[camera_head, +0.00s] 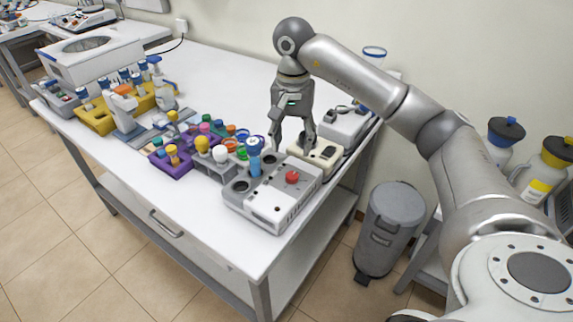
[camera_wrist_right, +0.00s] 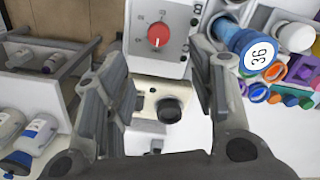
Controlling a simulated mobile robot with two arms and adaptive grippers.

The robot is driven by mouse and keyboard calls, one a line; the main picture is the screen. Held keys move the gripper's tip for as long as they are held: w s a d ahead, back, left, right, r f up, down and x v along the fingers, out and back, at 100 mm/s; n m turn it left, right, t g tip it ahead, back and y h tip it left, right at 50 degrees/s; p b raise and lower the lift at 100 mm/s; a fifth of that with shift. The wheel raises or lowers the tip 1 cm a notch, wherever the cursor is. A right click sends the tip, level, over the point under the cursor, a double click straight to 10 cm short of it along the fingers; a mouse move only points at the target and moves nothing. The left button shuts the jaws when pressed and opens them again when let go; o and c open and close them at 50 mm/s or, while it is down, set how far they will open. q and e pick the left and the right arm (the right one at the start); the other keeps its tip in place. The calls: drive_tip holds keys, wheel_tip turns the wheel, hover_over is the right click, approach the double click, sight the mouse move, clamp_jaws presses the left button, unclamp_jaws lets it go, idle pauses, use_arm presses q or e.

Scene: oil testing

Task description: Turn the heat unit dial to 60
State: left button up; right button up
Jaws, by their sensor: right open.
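A light grey unit with round wells (camera_head: 265,200) stands at the table's front right corner and carries a red dial (camera_head: 292,177). In the right wrist view this red dial (camera_wrist_right: 158,34) is at the top middle, with a pale mark on its lower side. Its scale is too small to read. My right gripper (camera_head: 291,147) points down, open and empty, above a cream box (camera_head: 325,153) behind that unit. In the right wrist view the cream box's black knob (camera_wrist_right: 170,109) shows between my spread fingers, and I see no contact. My left gripper is out of view.
A blue-capped tube (camera_head: 254,160) stands in a well of the grey unit, left of the red dial. Racks of colourful vials (camera_head: 180,153) lie further left. A grey bin (camera_head: 390,218) stands on the floor right of the table (camera_head: 212,250). The table's front edge is clear.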

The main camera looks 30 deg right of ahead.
sight(292, 175)
drive_tip(key=f, duration=0.1)
drive_tip(key=s+f, duration=0.1)
drive_tip(key=shift+a+f, duration=0.1)
drive_tip(key=shift+f, duration=0.25)
drive_tip(key=f+p, duration=0.1)
drive_tip(key=f, duration=0.2)
drive_tip(key=shift+w+f, duration=0.2)
drive_tip(key=shift+f+p, duration=0.35)
drive_tip(key=shift+f, duration=1.55)
drive_tip(key=shift+w, duration=0.1)
drive_tip(key=c, duration=1.1)
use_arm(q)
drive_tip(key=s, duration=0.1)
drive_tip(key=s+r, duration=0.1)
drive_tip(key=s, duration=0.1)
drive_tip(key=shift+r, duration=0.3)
use_arm(e)
drive_tip(key=shift+o, duration=0.2)
